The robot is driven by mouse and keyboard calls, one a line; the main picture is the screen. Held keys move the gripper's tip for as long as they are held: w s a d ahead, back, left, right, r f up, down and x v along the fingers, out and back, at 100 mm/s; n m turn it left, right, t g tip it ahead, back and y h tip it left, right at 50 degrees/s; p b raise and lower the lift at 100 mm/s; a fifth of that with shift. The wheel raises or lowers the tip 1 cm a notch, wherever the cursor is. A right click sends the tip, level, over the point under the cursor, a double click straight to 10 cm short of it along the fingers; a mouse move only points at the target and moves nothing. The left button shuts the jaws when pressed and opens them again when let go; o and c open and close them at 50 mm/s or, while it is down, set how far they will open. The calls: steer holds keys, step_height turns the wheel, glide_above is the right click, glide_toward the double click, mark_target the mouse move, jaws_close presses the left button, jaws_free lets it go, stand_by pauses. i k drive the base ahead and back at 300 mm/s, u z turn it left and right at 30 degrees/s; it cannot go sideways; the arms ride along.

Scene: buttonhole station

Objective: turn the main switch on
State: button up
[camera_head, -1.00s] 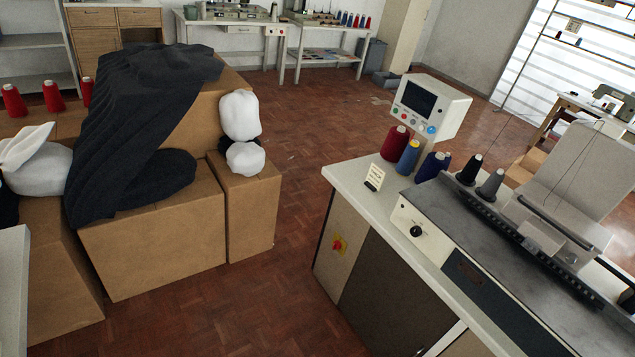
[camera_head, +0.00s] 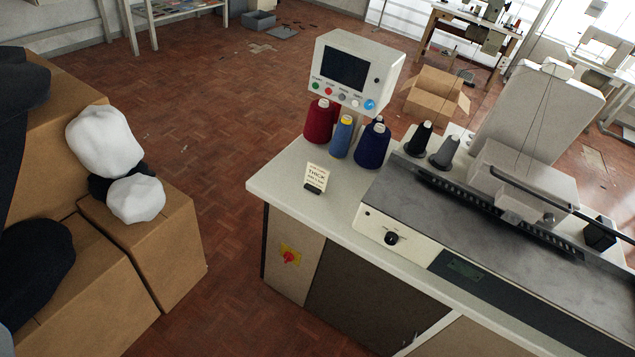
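The main switch looks to be the red rotary knob on a yellow plate (camera_head: 290,257), on the light front panel of the machine cabinet (camera_head: 310,262), low at its left end. The angle of its handle is too small to tell. A black rotary knob (camera_head: 391,238) sits on the white front of the machine above. A control box (camera_head: 352,72) with a dark screen and a row of coloured buttons stands at the back of the table. My gripper is not in view.
Thread cones (camera_head: 372,146) and a small sign reading "THICK" (camera_head: 316,178) stand on the tabletop. Cardboard boxes (camera_head: 165,245) with white bundles (camera_head: 104,140) stand at left. The wooden floor (camera_head: 225,190) between boxes and cabinet is clear.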

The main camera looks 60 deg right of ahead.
mark_target(288, 257)
steer(key=z, duration=0.35)
steer(key=i, duration=0.85)
steer(key=z, duration=0.45)
